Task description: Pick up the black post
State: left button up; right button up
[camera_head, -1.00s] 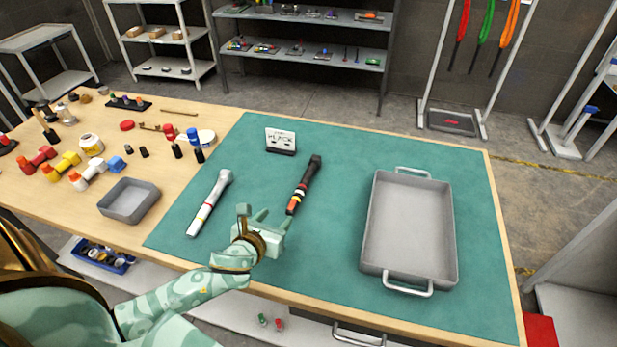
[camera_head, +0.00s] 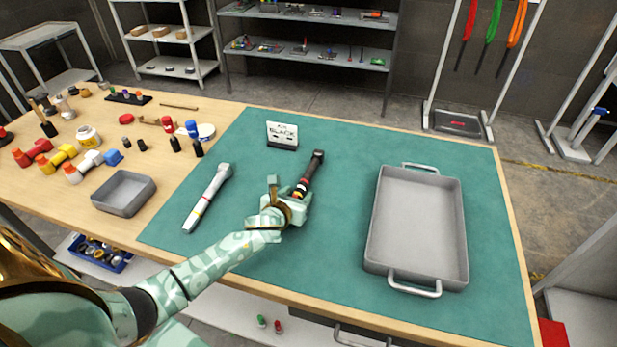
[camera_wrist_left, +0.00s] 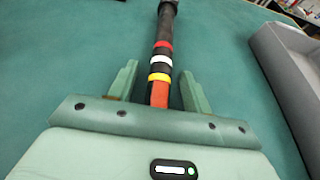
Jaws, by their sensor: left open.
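The black post (camera_head: 313,173) lies on the green mat (camera_head: 330,260), with red, white, yellow and orange bands toward its near end. In the left wrist view the post (camera_wrist_left: 165,28) runs away from the camera, its banded end between the two fingers. My left gripper (camera_head: 290,193) is at the banded end in the head view. In the left wrist view my left gripper (camera_wrist_left: 157,85) is open, one finger on each side of the post with gaps showing. Whether the post's near end reaches under the palm is hidden. My right gripper is not in view.
A white post (camera_head: 207,198) lies left of my gripper. A small sign reading BLACK (camera_head: 282,135) stands behind the post. A grey tray with handles (camera_head: 417,225) sits to the right. A small grey bin (camera_head: 124,193) and several bottles and caps crowd the left wood.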

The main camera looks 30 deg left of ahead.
pick_arm(q)
jog(key=shift+c, duration=0.2)
grip_shut()
jog(key=shift+r, duration=0.15)
